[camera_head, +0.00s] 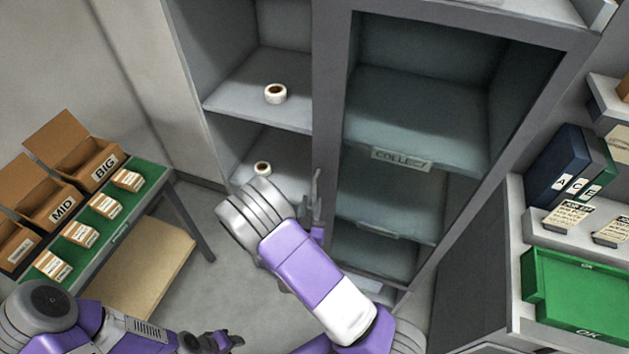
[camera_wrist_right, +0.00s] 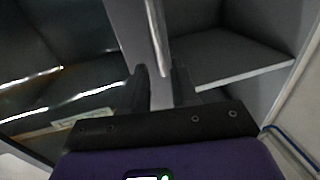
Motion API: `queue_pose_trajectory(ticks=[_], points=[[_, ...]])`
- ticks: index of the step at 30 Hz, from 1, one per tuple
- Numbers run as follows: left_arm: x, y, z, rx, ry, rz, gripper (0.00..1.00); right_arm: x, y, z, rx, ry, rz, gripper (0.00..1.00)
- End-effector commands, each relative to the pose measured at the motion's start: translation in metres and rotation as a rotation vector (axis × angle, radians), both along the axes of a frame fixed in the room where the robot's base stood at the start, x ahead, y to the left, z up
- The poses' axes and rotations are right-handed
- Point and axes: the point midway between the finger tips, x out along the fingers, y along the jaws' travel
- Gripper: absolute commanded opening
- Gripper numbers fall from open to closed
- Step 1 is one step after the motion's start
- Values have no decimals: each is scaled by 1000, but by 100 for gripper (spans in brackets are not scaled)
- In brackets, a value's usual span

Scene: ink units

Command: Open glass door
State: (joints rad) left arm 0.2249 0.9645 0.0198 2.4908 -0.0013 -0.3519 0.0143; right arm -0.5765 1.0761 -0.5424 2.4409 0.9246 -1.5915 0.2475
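The glass door (camera_head: 412,120) covers the right half of the grey cabinet and looks shut; shelves and a "COLLECT" label (camera_head: 401,159) show through or on it. Its upright metal handle (camera_head: 317,185) is by the left edge of the door frame. My right gripper (camera_head: 312,212) is at the handle's lower part, partly hidden by my wrist. In the right wrist view, the gripper's two dark fingers (camera_wrist_right: 160,80) stand apart, with the handle (camera_wrist_right: 157,38) at the gap between their tips; contact is unclear. My left gripper (camera_head: 218,341) is low in the head view, away from the door, its fingers unclear.
The open cabinet half on the left holds white rolls (camera_head: 275,93) on its shelves. A green-topped table (camera_head: 150,172) with cardboard boxes stands at far left. A shelf unit with binders (camera_head: 565,165) and a green tray (camera_head: 575,290) is close on the right.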

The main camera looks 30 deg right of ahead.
Motion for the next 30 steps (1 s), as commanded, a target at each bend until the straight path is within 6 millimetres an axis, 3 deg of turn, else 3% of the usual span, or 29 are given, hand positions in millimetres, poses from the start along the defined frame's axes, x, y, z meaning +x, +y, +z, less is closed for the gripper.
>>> queue_pose_trajectory(ticks=[12,23,29,30], points=[[0,0,10,0,0,0,43,47,-38,-1,1,3,-1,29],[0,0,10,0,0,0,43,52,-42,-2,2,5,0,29],[0,0,10,0,0,0,43,52,-41,-2,2,5,1,0],[0,0,10,0,0,0,43,52,-41,-2,2,5,1,0]])
